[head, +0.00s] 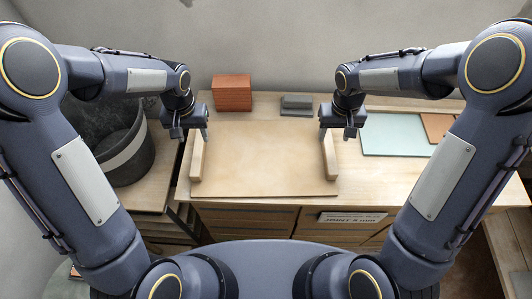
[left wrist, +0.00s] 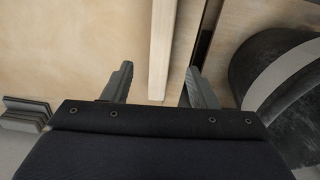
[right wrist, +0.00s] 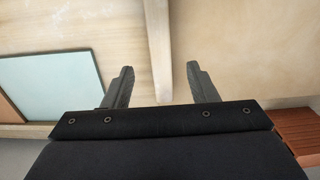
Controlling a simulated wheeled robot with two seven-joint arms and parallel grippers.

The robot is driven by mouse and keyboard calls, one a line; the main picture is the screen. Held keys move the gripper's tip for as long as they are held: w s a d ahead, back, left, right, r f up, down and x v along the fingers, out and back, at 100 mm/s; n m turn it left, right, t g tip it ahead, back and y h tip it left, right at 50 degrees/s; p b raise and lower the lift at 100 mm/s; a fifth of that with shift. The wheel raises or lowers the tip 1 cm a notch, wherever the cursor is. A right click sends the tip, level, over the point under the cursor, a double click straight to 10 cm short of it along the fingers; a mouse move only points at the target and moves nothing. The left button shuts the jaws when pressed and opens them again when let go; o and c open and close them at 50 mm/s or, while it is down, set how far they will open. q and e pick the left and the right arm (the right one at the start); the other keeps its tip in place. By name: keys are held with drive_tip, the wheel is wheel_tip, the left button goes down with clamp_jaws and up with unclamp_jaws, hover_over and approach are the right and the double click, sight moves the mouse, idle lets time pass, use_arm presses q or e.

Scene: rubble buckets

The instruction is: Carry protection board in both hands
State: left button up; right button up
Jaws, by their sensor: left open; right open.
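The protection board (head: 262,160) is a flat tan sheet on the workbench, with a pale wooden bar along its left side (head: 197,158) and another along its right side (head: 329,158). My left gripper (head: 187,133) is open above the far end of the left bar. In the left wrist view that bar (left wrist: 162,45) runs between the spread fingers, apart from both. My right gripper (head: 341,132) is open above the right bar. In the right wrist view the bar (right wrist: 158,40) ends between the spread fingers. Neither gripper grips anything.
A dark bucket with a grey band (head: 128,150) stands left of the board. A red-brown block (head: 232,93) and grey pieces (head: 296,104) lie behind it. A pale green panel (head: 395,135) and an orange panel (head: 437,126) lie to the right. Bare bench separates board and panels.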

sight(198, 149)
use_arm(q)
drive_tip(key=shift+f, duration=3.9)
use_arm(e)
drive_tip(key=shift+f, duration=3.95)
use_arm(q)
clamp_jaws()
use_arm(e)
clamp_jaws()
use_arm(q)
drive_tip(key=shift+r, duration=0.1)
use_arm(e)
drive_tip(key=shift+r, duration=0.1)
